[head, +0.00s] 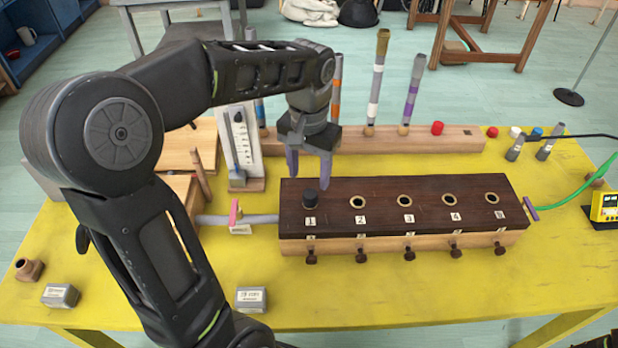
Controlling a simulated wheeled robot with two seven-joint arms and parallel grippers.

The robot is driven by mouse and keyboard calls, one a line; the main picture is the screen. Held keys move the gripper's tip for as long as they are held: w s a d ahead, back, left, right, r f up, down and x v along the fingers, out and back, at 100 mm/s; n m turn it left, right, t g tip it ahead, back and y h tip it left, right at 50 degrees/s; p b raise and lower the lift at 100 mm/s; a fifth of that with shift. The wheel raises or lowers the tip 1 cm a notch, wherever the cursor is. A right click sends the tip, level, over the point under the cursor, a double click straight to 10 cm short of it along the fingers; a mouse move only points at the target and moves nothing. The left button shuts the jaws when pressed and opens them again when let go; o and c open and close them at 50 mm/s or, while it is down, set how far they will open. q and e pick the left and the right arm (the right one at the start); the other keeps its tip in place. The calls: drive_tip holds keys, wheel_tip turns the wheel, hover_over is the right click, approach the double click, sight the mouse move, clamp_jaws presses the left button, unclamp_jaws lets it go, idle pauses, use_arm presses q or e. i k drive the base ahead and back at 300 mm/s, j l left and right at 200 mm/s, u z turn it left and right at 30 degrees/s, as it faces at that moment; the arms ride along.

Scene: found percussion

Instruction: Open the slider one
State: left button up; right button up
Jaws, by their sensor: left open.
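A long dark-topped wooden box (380,222) lies across the yellow table, with a row of ringed holes numbered 1 to 5. Several dark knobs stick out along the front, and the slider one knob (311,257) is the leftmost, below label 1. It looks about level with its neighbours. My left gripper (309,181) is open and empty, pointing down above the back left of the box, near the black stopper. Its fingers are above and behind the knob.
A rack (445,141) with upright tubes stands behind the box. A white gauge (240,145) stands behind it to the left. A grey tube (262,219) with a pink lever joins the box's left end.

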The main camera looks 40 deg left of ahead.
sight(311, 260)
drive_tip(key=k, duration=1)
